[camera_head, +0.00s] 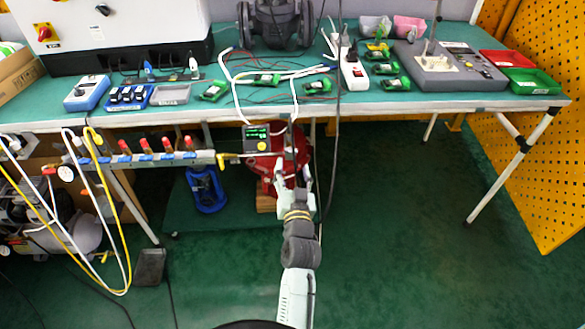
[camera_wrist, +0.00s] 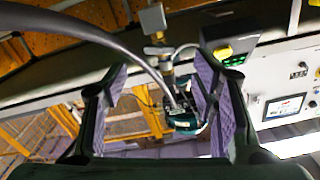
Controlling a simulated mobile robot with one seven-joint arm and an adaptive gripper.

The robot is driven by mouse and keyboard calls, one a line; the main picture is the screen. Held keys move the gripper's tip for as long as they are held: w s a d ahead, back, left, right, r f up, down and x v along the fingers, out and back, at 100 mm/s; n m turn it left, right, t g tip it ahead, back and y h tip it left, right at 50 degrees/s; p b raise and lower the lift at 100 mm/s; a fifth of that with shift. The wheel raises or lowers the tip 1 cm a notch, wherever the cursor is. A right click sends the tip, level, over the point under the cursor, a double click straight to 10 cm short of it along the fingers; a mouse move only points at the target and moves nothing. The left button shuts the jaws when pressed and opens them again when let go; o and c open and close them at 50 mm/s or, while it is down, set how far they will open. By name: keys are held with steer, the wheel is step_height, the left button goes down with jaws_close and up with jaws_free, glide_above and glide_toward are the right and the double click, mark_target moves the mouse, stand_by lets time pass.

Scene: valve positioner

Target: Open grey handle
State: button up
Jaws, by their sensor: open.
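My gripper (camera_head: 293,180) is open, reaching in under the front edge of the table in the head view. In the wrist view my gripper (camera_wrist: 160,82) shows its two purple-padded fingers spread wide. A grey square piece on a short metal stem (camera_wrist: 152,18) stands beyond the fingertips, near the top; it may be the grey handle, but I cannot tell for sure. A metal fitting and a teal part (camera_wrist: 183,120) show in the gap between the fingers, seemingly farther off. No grey handle can be made out clearly in the head view.
A red round body (camera_head: 265,165) and a dark box with a green display (camera_head: 256,138) are close to my gripper. A thick grey hose (camera_wrist: 100,38) crosses the wrist view. The green table (camera_head: 440,98) overhangs. Red-knobbed valves (camera_head: 145,146) line a rail at left. Floor at right is clear.

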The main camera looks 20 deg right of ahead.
mark_target(291, 153)
steer(key=shift+c, duration=0.3)
